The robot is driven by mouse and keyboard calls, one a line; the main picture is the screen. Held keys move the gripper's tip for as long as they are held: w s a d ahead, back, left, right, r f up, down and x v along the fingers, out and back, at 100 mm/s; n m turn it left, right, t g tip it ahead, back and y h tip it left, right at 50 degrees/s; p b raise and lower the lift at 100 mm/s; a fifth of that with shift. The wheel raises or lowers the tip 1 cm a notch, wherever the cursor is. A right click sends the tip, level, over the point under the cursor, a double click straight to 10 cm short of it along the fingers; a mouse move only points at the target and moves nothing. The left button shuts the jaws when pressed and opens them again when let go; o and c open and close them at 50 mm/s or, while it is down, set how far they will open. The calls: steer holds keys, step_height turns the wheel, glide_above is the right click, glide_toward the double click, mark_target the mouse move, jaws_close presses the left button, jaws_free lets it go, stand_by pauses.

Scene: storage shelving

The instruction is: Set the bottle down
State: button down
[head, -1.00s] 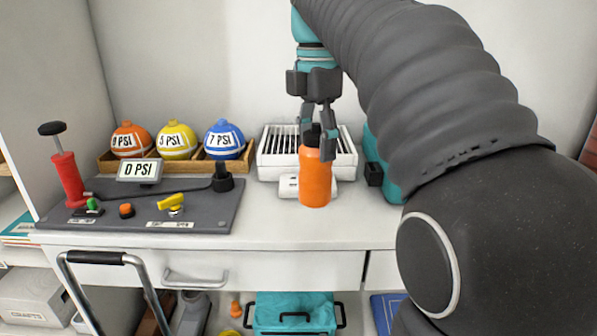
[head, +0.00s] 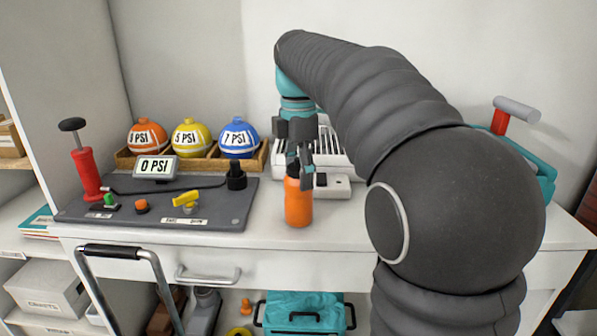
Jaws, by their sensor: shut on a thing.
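The orange bottle (head: 298,205) is upright at the front part of the white counter (head: 340,236), right of the grey pump board. My gripper (head: 299,172) points down from above and is shut on the bottle's dark top. The bottle's base appears at or just above the counter near its front edge; I cannot tell whether it touches. The fingers hide part of the bottle's cap.
A white device (head: 333,186) and a white slatted rack (head: 335,150) stand behind the bottle. The grey board (head: 150,208) with gauge and levers is left. A wooden tray (head: 262,158) holds labelled balls. A teal toolbox (head: 545,178) is at right.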

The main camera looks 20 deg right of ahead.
steer(key=shift+c, duration=1.3)
jaws_free()
steer(key=shift+f, duration=0.1)
step_height(320, 180, up, 12)
steer(key=shift+w+r, duration=0.1)
steer(key=shift+r, duration=0.05)
